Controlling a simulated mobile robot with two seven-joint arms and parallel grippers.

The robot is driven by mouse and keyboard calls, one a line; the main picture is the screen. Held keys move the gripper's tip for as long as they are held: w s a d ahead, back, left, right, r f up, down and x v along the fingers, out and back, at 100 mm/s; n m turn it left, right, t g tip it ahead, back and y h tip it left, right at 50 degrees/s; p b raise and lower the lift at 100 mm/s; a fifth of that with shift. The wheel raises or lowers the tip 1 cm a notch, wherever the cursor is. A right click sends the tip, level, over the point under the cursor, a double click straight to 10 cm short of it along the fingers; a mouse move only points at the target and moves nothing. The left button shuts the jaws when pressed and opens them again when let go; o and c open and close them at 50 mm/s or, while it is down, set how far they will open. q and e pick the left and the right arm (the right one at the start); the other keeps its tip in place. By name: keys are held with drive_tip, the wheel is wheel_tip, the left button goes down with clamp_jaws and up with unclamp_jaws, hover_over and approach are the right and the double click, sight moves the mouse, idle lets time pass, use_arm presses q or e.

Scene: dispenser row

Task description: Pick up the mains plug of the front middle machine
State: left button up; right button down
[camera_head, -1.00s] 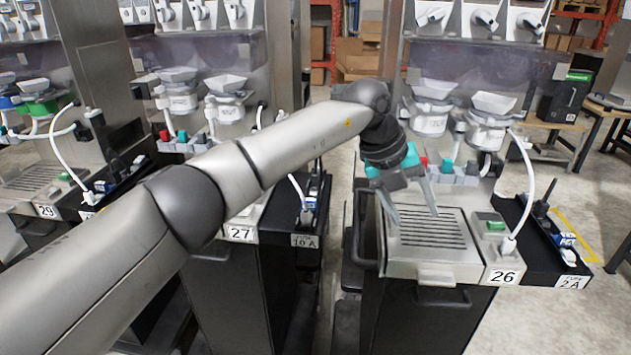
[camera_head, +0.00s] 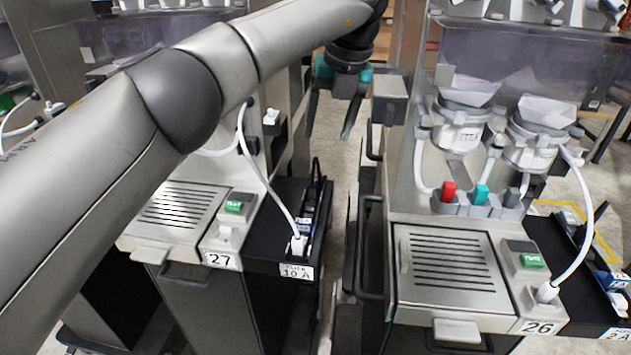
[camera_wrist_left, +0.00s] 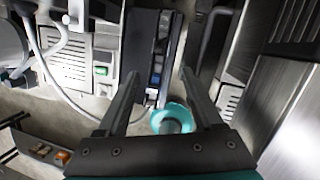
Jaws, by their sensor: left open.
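The machine numbered 27 (camera_head: 165,205) stands in the middle left of the head view, with a slotted tray and a green switch. A white mains plug (camera_head: 298,243) sits upright at the front end of its black side strip, above the 10 A label; a white cord (camera_head: 258,165) rises from it. My left gripper (camera_head: 329,136) is open and empty, fingers pointing down, behind and above the plug, near the gap between machines 27 and 26. In the left wrist view its open fingers (camera_wrist_left: 159,74) frame a dark socket strip; the plug is not clear there. My right gripper is not in view.
Machine 26 (camera_head: 445,265) stands to the right with its own white plug (camera_head: 546,292) and cord. A grey box (camera_head: 389,99) juts out near my left gripper. A narrow gap (camera_head: 340,215) separates the machines. Another strip, labelled 2 A, lies at far right.

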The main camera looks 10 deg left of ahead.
use_arm(q)
drive_tip(key=b, duration=0.2)
hover_over(313, 184)
drive_tip(key=s+d, duration=0.1)
wheel_tip(313, 184, down, 10)
drive_tip(key=shift+s+d+f, duration=0.1)
drive_tip(key=shift+f, duration=0.05)
drive_tip(key=x, duration=0.4)
drive_tip(key=shift+f, duration=0.15)
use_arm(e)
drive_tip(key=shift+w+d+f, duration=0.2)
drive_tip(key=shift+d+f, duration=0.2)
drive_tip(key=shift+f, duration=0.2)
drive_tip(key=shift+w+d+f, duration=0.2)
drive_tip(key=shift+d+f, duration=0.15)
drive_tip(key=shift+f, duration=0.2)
use_arm(q)
clamp_jaws()
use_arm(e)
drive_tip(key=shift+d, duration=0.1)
